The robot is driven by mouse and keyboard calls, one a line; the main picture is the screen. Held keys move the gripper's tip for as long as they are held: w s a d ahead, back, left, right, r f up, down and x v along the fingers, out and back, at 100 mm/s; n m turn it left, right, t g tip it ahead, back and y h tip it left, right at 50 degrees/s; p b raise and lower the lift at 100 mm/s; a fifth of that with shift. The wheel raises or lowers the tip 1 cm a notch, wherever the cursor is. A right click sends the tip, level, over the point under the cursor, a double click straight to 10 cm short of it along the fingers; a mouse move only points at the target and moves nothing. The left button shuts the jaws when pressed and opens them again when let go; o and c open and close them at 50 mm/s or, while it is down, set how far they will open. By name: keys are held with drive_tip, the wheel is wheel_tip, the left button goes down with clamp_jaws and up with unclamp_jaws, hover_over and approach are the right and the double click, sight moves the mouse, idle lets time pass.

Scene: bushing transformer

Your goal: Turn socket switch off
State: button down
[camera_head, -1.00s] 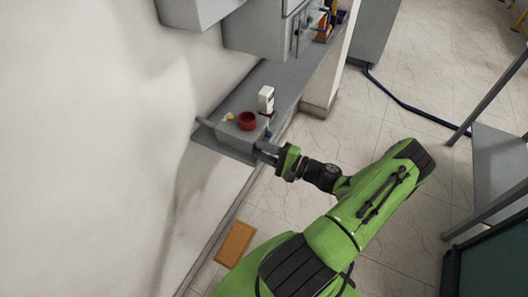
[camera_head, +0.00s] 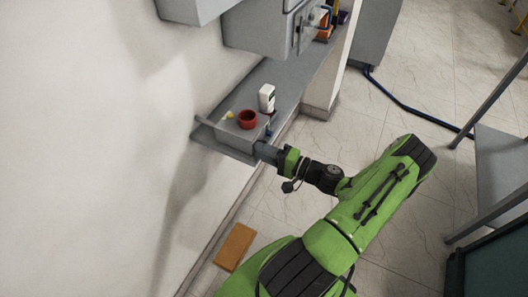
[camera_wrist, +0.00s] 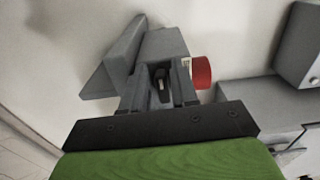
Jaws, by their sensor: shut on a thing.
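The dark switch knob (camera_wrist: 162,85) shows between my fingers at the box's near face. My gripper (camera_wrist: 162,76) is shut on it. In the head view my gripper (camera_head: 264,152) reaches the box's right-hand face and hides the switch.
A white device (camera_head: 267,98) stands behind the box, and a small yellow part (camera_head: 230,115) is on its left. Grey cabinets (camera_head: 265,28) hang above the ledge. An orange block (camera_head: 235,247) lies on the floor below.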

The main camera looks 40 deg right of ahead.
drive_tip(key=c, duration=1.1)
unclamp_jaws()
drive_tip(key=v, duration=1.5)
drive_tip(key=shift+s+d, duration=0.1)
drive_tip(key=shift+s, duration=0.3)
